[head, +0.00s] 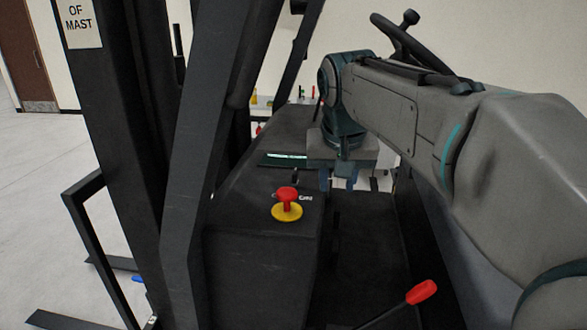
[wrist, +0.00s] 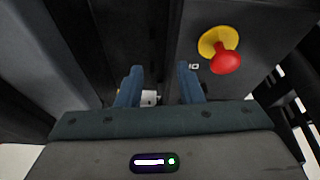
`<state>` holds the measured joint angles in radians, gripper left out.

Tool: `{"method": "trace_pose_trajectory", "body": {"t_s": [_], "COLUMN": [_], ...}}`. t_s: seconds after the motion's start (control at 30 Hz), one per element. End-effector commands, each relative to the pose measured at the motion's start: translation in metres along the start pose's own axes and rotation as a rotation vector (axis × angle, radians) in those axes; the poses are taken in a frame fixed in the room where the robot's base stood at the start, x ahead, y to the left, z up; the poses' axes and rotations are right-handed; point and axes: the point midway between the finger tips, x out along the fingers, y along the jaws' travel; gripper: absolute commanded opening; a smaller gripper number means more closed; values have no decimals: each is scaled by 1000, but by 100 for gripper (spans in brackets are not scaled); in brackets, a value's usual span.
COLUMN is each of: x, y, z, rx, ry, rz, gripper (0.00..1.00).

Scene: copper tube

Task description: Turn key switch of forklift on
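The forklift's black console (head: 262,245) fills the middle of the head view. On its top, a small dark upright piece (head: 296,177) behind the red button may be the key switch; it is too small to be sure. Partly covered white lettering lies just in front of it. My gripper (head: 337,187) points down just right of this piece, over the console's right edge. In the wrist view its two blue fingers (wrist: 160,70) are apart with nothing held between them. I cannot make out the key switch in the wrist view.
A red button on a yellow base (head: 287,203) stands on the console near my gripper; it also shows in the wrist view (wrist: 224,60). A red-tipped lever (head: 421,292) is at the lower right. Black mast posts (head: 125,120) rise at the left. A steering wheel (head: 410,45) is behind my arm.

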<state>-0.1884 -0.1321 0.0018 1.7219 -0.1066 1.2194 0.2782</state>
Motion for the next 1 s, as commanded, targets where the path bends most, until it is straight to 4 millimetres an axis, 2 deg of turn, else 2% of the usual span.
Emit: {"method": "trace_pose_trajectory", "body": {"t_s": [0.03, 0.2, 0.4, 0.67, 0.77, 1.0], "x": [-2, -14, -21, -19, -8, 41], "y": [-12, -45, -75, -87, -87, -85], "z": [-20, -70, -105, -117, -118, -119], "rx": [6, 50, 97, 120, 120, 119], "ry": [4, 20, 35, 42, 40, 40], "rz": [2, 17, 28, 33, 34, 34], "gripper": [34, 34, 34, 34, 34, 34]}}
